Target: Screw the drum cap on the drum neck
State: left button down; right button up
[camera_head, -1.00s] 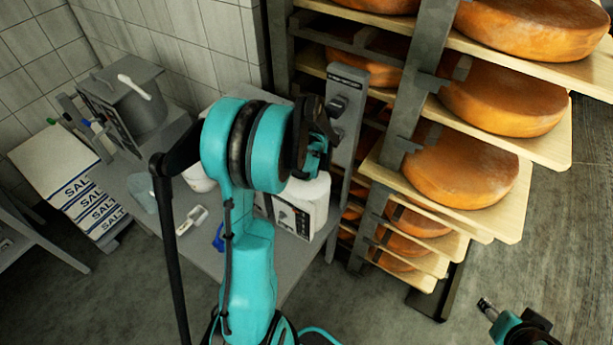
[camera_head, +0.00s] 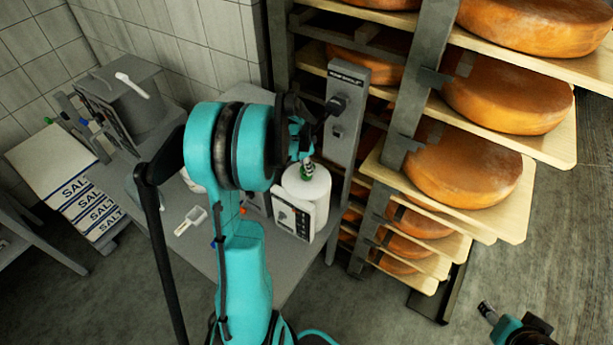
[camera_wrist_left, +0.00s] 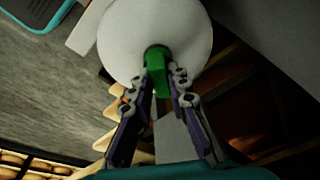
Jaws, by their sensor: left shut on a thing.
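The white drum (camera_head: 318,188) stands on the grey table, near the rack post. It also shows large and round in the left wrist view (camera_wrist_left: 120,45). My left gripper (camera_head: 304,160) is over the drum's top, shut on the green drum cap (camera_wrist_left: 156,70). The cap also shows small in the head view (camera_head: 307,171). In the left wrist view the gripper's two fingers (camera_wrist_left: 166,88) flank the cap, whose far end is at a dark ring, the drum neck (camera_wrist_left: 150,50). Whether cap and neck touch I cannot tell. My right gripper (camera_head: 488,311) is at the lower right edge, its fingers unclear.
A framed panel (camera_head: 292,213) stands just in front of the drum. A grey post with a switch (camera_head: 347,110) rises behind it. Racks of orange cheese wheels (camera_head: 465,165) fill the right. A white scoop (camera_head: 190,220), a grey pot (camera_head: 130,95) and salt sacks (camera_head: 75,190) are at left.

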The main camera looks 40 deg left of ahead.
pick_arm(q)
jog(key=shift+d, duration=0.1)
jog(key=c, duration=1.4)
grip_release()
jog(key=v, duration=1.2)
jog(key=shift+c, duration=0.2)
